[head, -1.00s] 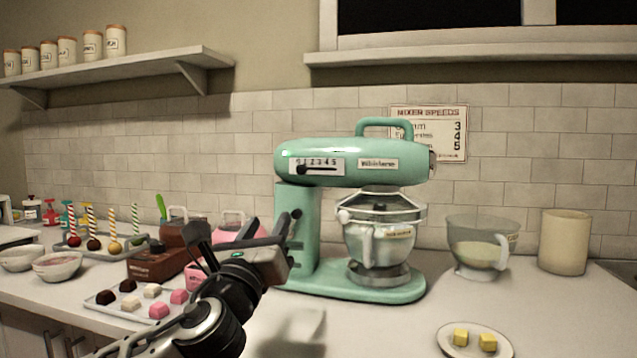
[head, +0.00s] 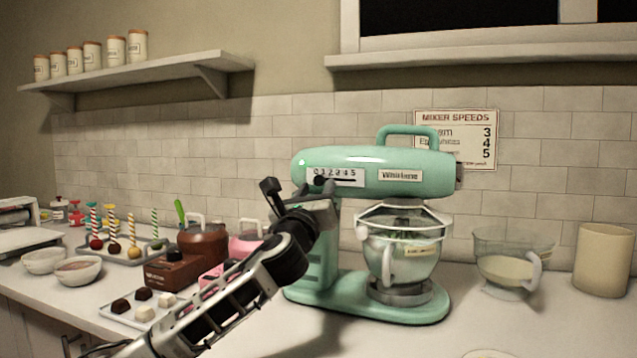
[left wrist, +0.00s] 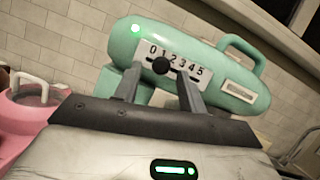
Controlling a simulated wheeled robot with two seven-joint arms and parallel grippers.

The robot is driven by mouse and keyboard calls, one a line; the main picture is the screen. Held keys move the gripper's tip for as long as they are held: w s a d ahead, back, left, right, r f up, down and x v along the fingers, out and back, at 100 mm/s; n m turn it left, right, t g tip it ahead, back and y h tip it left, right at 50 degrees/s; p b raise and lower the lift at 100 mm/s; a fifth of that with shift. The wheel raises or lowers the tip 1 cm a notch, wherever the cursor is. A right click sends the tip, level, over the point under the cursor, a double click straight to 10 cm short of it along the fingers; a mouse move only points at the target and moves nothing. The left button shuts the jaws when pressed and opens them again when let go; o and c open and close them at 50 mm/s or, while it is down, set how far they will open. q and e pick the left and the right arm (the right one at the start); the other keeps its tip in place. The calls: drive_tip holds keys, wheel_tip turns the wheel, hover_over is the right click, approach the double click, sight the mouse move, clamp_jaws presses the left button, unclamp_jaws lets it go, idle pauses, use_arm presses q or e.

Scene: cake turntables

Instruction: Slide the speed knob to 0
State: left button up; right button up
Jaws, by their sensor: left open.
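The mint-green mixer (head: 425,174) stands upright on the counter. Its number plate (head: 350,178) reads 0 to 5 above a horizontal slot. The black speed knob (head: 319,180) is near the low, left end of the slot. In the left wrist view the knob (left wrist: 161,65) appears just below the 0 and 1; I cannot tell its exact mark. My left gripper (head: 323,194) is raised in front of the mixer head, just below the plate. In the left wrist view its open fingers (left wrist: 158,78) straddle the knob from below; contact is unclear. My right gripper is out of view.
A glass bowl (head: 405,248) sits under the mixer head. A measuring jug (head: 510,262) and a cream canister (head: 602,260) stand to the right. Sweets, a brown pot (head: 203,243) and a pink pot (head: 246,246) crowd the counter at left.

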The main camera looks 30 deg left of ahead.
sight(313, 175)
use_arm(q)
drive_tip(key=shift+x, duration=1.1)
clamp_jaws()
drive_tip(key=shift+s+a+p, duration=0.2)
drive_tip(key=shift+a+p, duration=0.5)
drive_tip(key=shift+a, duration=0.25)
unclamp_jaws()
drive_tip(key=shift+a, duration=0.15)
